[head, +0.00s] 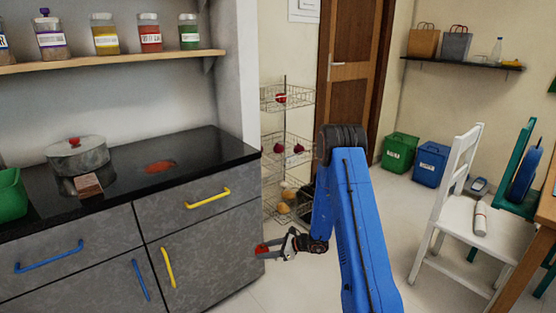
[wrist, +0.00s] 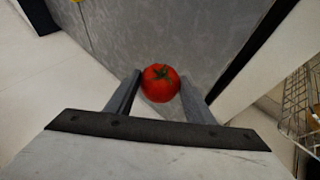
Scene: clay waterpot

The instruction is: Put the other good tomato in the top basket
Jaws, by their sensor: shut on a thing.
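My gripper (wrist: 160,92) is shut on a red tomato (wrist: 160,82) with a green stem, which sits between the two fingertips in the wrist view. In the head view my gripper (head: 272,246) is low in front of the grey cabinet's right end, with the red tomato (head: 261,249) at its tips. The wire basket stand is behind it to the right. Its top basket (head: 272,104) holds one red tomato (head: 280,98). The middle basket (head: 270,163) holds dark red onion-like things (head: 279,148). The lower baskets hold yellowish and brown round things (head: 284,207), partly hidden by my arm.
The grey cabinet (head: 208,243) with a black counter stands left, close to my gripper. A pot (head: 78,157) is on the counter. A wooden door (head: 349,60), green bin (head: 400,150), blue bin (head: 431,164) and white chair (head: 455,213) are right. Some floor is clear.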

